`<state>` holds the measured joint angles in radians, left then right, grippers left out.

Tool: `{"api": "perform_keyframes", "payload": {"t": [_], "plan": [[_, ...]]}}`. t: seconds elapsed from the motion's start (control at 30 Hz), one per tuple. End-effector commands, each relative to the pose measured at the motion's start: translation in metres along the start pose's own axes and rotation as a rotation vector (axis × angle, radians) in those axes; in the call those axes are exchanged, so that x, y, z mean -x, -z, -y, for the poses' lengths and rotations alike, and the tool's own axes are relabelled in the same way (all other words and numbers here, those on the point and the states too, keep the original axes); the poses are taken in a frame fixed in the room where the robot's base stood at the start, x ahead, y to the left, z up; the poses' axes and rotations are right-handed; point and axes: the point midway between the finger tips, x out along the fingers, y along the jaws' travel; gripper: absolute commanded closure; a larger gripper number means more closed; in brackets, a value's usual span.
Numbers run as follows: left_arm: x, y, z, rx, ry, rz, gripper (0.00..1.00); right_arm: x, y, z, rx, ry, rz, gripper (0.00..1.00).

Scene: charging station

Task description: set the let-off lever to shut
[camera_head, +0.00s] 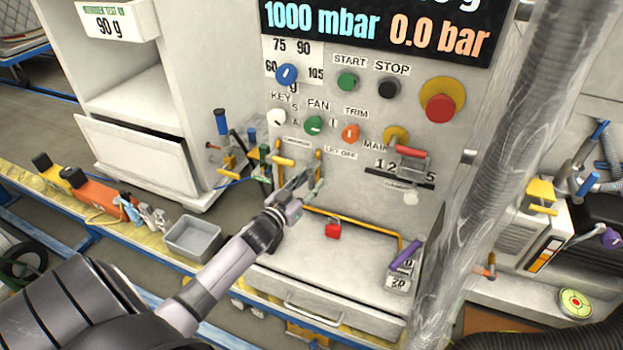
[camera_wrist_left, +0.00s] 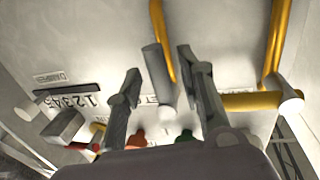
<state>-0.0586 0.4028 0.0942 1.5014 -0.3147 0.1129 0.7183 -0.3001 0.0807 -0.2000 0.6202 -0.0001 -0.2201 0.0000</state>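The let-off lever shows in the wrist view as a grey round handle (camera_wrist_left: 155,70) on a pale hub, turned away from the row of coloured knobs. In the head view its LET OFF label (camera_head: 340,153) is on the grey panel, and my gripper largely hides the lever below it. My left gripper (camera_head: 300,184) is at the panel front. In the wrist view its two dark fingers (camera_wrist_left: 158,80) are apart, one on each side of the grey handle, with gaps showing. I cannot tell how near in depth they are. My right gripper is not in view.
A yellow valve handle (camera_wrist_left: 255,101) and yellow pipes stand close beside the fingers. A slider with a numbered scale (camera_head: 402,180) is to the right. A thick corrugated hose (camera_head: 505,180) hangs at the right.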

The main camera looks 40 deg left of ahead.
Motion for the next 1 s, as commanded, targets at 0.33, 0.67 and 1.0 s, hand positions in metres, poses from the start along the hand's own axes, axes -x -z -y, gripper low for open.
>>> {"api": "perform_keyframes", "payload": {"t": [0.33,0.67,1.0], "plan": [[-0.0134,-0.0004,-0.0006,0.002,-0.001,0.001,0.65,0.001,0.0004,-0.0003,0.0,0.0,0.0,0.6],[-0.0131,-0.0001,-0.0006,0.001,-0.001,0.0,0.77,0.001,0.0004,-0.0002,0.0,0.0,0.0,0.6],[-0.013,-0.0001,-0.0007,0.001,-0.001,0.0,1.0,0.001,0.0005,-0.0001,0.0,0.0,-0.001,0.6]]}}
